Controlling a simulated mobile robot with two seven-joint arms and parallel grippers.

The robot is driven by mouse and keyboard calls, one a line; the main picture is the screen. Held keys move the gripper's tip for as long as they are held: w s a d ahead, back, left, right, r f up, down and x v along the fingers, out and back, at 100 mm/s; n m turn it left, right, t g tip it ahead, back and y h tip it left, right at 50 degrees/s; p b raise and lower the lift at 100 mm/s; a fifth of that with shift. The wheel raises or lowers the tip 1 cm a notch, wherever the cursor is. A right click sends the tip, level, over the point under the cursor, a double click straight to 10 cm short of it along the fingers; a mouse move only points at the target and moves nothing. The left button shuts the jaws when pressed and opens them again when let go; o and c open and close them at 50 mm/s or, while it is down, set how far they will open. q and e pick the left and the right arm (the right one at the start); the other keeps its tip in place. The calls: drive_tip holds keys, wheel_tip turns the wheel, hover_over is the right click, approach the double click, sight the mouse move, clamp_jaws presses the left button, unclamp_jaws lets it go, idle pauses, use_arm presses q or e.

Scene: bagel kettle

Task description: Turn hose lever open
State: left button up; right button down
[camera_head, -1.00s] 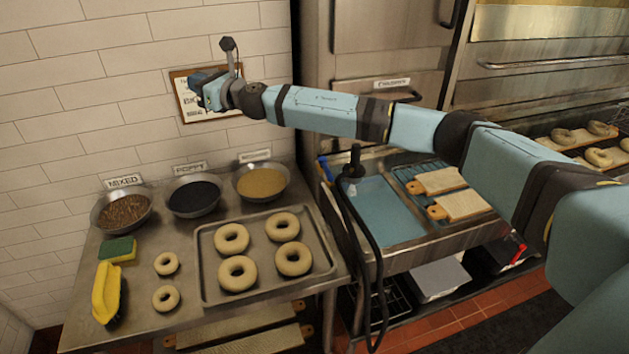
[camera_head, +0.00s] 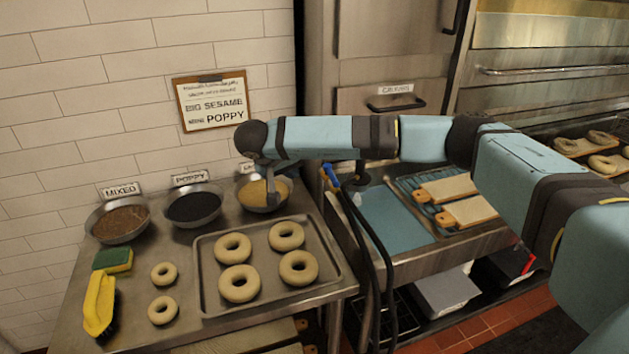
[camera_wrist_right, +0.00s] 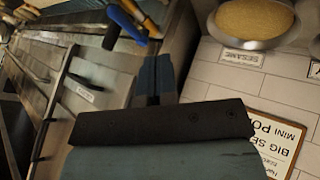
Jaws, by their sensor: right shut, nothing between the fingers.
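The blue hose lever (camera_head: 329,176) is at the back left corner of the sink, beside the black hose (camera_head: 382,260). It also shows near the top of the right wrist view as a blue handle (camera_wrist_right: 127,22). In that view my right gripper (camera_wrist_right: 155,75) has its narrow fingers together and empty, pointing towards the lever but apparently apart from it. The hose's upper part is also partly covered by my arm. My left gripper is not in view.
The sink (camera_head: 392,214) holds a rack with wooden boards (camera_head: 446,187). Left of it, a steel table carries the sesame bowl (camera_head: 262,196), other topping bowls and a bagel tray (camera_head: 209,290). A tiled wall with a sign (camera_head: 211,101) and a steel door stand behind.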

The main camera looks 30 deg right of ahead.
sight(332, 180)
drive_tip(key=d+f+p, duration=0.2)
drive_tip(key=d+f, duration=0.4)
drive_tip(key=d, duration=0.3)
drive_tip(key=shift+w+d+f, duration=0.35)
drive_tip(key=shift+w+f, duration=0.05)
drive_tip(key=shift+w, duration=0.05)
drive_tip(key=shift+s+d+r+p, duration=0.1)
drive_tip(key=shift+s+d+p, duration=0.25)
drive_tip(key=shift+d, duration=0.3)
